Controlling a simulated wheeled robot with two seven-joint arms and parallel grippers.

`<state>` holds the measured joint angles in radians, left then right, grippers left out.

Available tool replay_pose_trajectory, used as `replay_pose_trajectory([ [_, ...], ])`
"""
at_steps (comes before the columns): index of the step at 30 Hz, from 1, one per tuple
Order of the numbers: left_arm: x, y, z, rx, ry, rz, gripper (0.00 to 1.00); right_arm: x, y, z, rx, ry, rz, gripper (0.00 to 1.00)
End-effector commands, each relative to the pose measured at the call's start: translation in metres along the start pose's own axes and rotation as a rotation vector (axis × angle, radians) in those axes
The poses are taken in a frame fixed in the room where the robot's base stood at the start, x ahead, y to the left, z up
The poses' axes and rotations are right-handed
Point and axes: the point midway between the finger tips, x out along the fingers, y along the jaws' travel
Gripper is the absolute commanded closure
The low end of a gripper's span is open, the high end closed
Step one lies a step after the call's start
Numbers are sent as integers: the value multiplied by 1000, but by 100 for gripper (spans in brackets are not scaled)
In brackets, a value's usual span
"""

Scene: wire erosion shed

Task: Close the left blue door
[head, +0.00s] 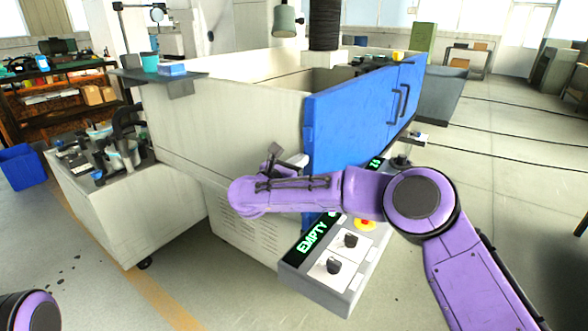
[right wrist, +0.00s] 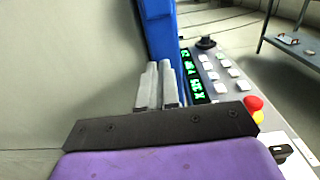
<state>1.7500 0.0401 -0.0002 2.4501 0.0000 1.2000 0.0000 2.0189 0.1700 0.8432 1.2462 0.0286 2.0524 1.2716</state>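The blue doors are on the front of the large pale machine in the head view. The left blue door (head: 345,130) is a broad panel with its near edge standing by the machine's pale side wall. Two dark upright handles (head: 399,103) sit close together towards the far end. How far the left door stands open is hard to tell. My right gripper (head: 292,160) is beside the door's near edge, partly hidden by my wrist. In the right wrist view its grey fingers (right wrist: 160,85) are together and empty, close to the blue edge (right wrist: 158,35); contact is unclear.
A control panel (head: 312,282) with a green "EMPTY" display, knobs and a red-yellow button lies below my right forearm. A pale side cabinet (head: 140,210) with fixtures stands left. A blue bin (head: 22,166) is far left. The floor at right is mostly clear.

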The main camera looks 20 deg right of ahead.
Motion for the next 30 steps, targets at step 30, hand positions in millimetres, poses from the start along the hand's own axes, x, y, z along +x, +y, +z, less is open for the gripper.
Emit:
replay_pose_trajectory([
  [30,33,3,14,0,0,0,100,-142,10,2,-2,-5,8,100],
])
